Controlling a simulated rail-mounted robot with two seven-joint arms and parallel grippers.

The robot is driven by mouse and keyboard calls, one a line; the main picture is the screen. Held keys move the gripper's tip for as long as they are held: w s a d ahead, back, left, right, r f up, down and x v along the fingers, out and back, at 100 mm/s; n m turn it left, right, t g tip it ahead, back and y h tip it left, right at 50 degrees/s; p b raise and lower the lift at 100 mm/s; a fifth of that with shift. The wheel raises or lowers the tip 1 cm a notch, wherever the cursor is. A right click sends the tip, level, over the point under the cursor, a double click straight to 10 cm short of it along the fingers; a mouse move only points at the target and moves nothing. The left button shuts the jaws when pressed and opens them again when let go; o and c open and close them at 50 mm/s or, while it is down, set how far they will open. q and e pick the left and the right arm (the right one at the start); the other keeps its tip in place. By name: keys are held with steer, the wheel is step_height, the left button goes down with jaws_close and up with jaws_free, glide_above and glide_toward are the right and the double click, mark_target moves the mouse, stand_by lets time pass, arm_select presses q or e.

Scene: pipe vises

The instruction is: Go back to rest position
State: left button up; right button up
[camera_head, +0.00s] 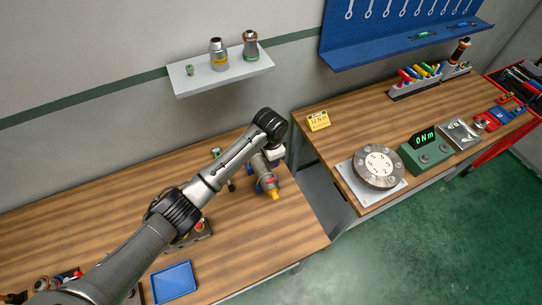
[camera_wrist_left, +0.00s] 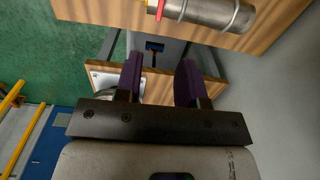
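My left arm reaches in from the lower left, and its wrist (camera_head: 274,150) is above the right end of the left workbench (camera_head: 235,265). In the left wrist view, my left gripper (camera_wrist_left: 158,75) has its two purple fingers apart, with nothing between them. A grey metal pipe (camera_head: 262,172) with a yellow end sits in a blue vise (camera_head: 255,186), partly hidden by the wrist. In the left wrist view the pipe (camera_wrist_left: 208,12) lies beyond the fingertips, apart from them. My right gripper is not in view.
A blue tray (camera_head: 173,283) lies near the bench's front edge. A second bench (camera_head: 340,120) at right, across a gap, holds a round dial device (camera_head: 378,166) and a green torque display (camera_head: 425,152).

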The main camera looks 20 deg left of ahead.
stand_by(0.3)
arm_select(q)
steer(key=w+d+r+n+t, duration=0.25)
steer(key=r+t, duration=0.45)
steer(key=r, duration=0.9)
steer(key=s+r+n+t+h+p, duration=0.1)
steer(key=s+r+t+p, duration=0.1)
steer(key=s+r+t, duration=0.3)
steer(key=s+a+f+n+g+p, duration=0.1)
steer(key=s+f, duration=0.4)
steer(key=s, duration=0.7)
steer(key=s+a+f+n+g+p, duration=0.1)
steer(key=s+a+f+g+p, duration=0.2)
steer(key=s, duration=0.9)
steer(key=s+a+f+n+g+p, duration=0.1)
steer(key=s+f+g, duration=0.3)
steer(key=s+f, duration=0.4)
steer(key=s+a+p, duration=0.1)
steer(key=s, duration=0.3)
steer(key=shift+s+a+f+y, duration=0.25)
steer(key=shift+s+f+y, duration=0.05)
steer(key=shift+f+y, duration=0.1)
